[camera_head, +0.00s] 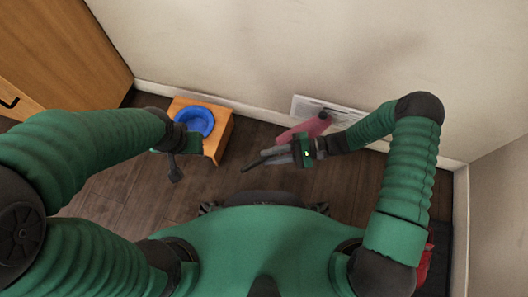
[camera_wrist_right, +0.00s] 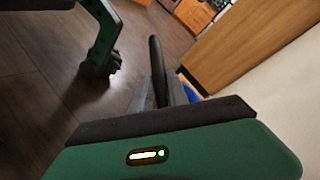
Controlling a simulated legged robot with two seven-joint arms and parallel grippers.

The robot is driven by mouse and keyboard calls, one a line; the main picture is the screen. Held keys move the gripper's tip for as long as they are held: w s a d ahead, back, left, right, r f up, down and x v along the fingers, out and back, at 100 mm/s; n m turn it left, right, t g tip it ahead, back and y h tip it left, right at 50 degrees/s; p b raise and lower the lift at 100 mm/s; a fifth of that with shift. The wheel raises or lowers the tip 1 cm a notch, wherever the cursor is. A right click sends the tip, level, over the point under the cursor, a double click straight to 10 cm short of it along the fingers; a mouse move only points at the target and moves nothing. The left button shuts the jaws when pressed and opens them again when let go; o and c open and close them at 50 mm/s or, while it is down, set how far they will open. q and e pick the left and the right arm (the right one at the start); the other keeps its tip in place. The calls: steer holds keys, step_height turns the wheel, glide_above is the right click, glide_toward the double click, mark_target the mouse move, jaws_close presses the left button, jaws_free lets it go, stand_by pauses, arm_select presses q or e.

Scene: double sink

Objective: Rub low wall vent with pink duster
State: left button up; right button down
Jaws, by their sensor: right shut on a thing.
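The pink duster (camera_head: 300,130) lies across the front of the low wall vent (camera_head: 301,105), a pale panel at the foot of the wall. I cannot tell whether the duster touches the vent; part of the vent is hidden behind it. My right gripper (camera_head: 277,155) is shut on the duster, and a dark handle sticks out to the left past the fingers. In the right wrist view a dark handle (camera_wrist_right: 157,70) stands between the fingers. My left gripper (camera_head: 175,158) hangs beside the orange stool, away from the duster; its jaws do not show clearly.
An orange stool (camera_head: 222,140) with a blue bowl (camera_head: 194,121) on it stands by the wall, left of the vent. A wooden cabinet (camera_head: 60,45) is at the far left. A red object (camera_head: 425,265) is at the lower right, near the wall corner. Dark floor lies between.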

steer(key=shift+s+d+p, duration=1)
steer(key=shift+s+d, duration=0.55)
steer(key=shift+d, duration=3.85)
steer(key=shift+w+a+p, duration=0.25)
steer(key=shift+w+a, duration=0.35)
steer(key=shift+a, duration=1.45)
steer(key=shift+w+a+p, duration=0.2)
steer(key=shift+w+a, duration=0.4)
steer(key=shift+a, duration=1.5)
steer(key=shift+w+a+p, duration=0.25)
steer(key=shift+w+a, duration=0.35)
steer(key=shift+a, duration=1.45)
steer(key=a, duration=0.2)
steer(key=w+a, duration=0.1)
steer(key=shift+w+a, duration=0.15)
steer(key=shift+a, duration=0.25)
